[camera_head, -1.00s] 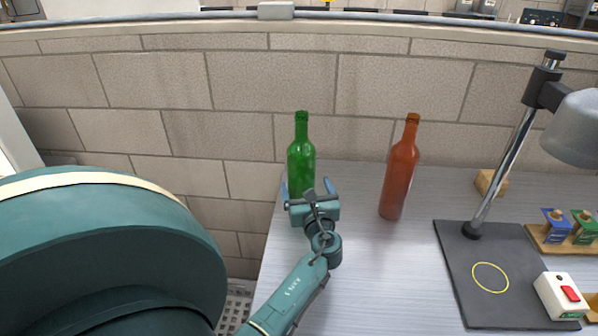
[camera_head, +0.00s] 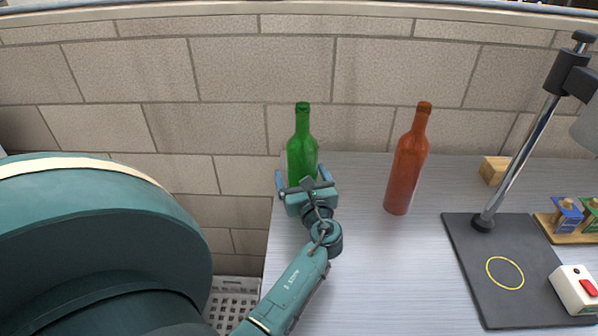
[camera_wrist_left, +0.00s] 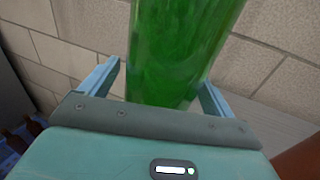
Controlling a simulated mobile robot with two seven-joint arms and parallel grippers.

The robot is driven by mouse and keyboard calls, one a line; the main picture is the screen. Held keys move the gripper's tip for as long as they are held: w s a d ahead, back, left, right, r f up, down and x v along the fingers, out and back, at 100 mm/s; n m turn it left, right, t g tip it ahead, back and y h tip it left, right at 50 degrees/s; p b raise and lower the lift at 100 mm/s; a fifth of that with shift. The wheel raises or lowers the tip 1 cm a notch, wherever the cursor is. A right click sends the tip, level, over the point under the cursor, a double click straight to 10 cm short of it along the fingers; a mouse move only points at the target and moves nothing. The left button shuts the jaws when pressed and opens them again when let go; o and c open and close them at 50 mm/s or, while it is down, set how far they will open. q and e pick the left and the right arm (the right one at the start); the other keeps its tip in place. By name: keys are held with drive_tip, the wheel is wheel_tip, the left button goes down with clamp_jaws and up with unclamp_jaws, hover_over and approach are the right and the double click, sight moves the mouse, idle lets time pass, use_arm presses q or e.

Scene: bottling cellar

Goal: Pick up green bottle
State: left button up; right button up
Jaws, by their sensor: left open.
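The green bottle (camera_head: 302,150) stands upright near the left end of the grey table, close to the brick wall. My left gripper (camera_head: 300,175) is open, and its fingers reach forward on either side of the bottle's lower part. In the left wrist view the green bottle (camera_wrist_left: 180,50) fills the space between the two blue fingers of my left gripper (camera_wrist_left: 165,85). Gaps beside the fingers are narrow, and whether either one touches the glass I cannot tell. The bottle's base is hidden behind the gripper in the head view. My right gripper is not in view.
A brown-red bottle (camera_head: 406,160) stands to the right of the green one. Further right are a black lamp stand base (camera_head: 470,250) with a yellow ring, a wooden block (camera_head: 494,170) and a white box with a red switch (camera_head: 575,287). The table's middle is clear.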

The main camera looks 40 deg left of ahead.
use_arm(q)
drive_tip(key=shift+d+r, duration=0.1)
drive_tip(key=shift+d, duration=0.05)
drive_tip(key=shift+c, duration=1)
drive_tip(key=c, duration=1.2)
